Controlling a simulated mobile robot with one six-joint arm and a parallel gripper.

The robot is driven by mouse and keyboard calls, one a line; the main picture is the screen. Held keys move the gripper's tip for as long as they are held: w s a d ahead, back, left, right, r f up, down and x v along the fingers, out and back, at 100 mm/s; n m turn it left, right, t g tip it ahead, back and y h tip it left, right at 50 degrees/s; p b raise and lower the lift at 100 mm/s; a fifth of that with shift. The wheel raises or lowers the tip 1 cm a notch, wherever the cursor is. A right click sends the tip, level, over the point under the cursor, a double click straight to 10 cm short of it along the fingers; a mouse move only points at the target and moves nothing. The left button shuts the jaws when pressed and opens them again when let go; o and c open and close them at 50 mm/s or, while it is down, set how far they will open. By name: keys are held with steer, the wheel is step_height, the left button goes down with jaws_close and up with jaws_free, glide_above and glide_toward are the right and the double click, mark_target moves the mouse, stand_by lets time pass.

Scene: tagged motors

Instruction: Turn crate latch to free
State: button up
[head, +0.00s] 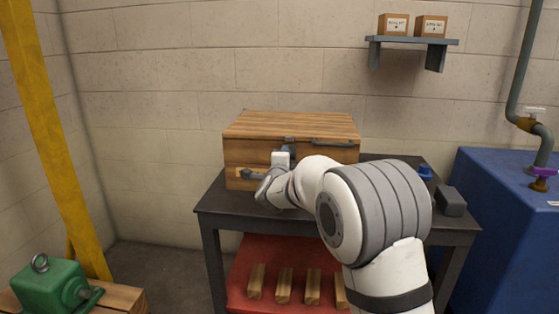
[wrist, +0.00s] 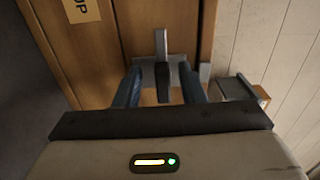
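The wooden crate (head: 290,126) stands closed on a dark table, and its wooden front fills much of the wrist view (wrist: 100,45). The latch (wrist: 162,46) is a grey metal lever with a dark grip on a grey plate. My gripper (wrist: 161,88) is at it, with one blue finger on each side of the dark grip. The fingers are apart, with gaps visible beside the grip, so the gripper is open. In the head view my gripper (head: 272,166) is at the crate's front, and my wrist hides most of the latch.
A pale label (wrist: 80,10) is on the crate's front. A grey box (head: 451,201) and a blue item (head: 425,172) lie on the table's right side. A blue tank (head: 505,220) stands right, a green motor (head: 58,291) lower left. A wall shelf (head: 412,40) holds two cartons.

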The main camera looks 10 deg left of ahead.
steer(key=s, duration=0.7)
steer(key=shift+s+a+p, duration=0.15)
steer(key=shift+s+p, duration=0.25)
steer(key=shift+p, duration=0.05)
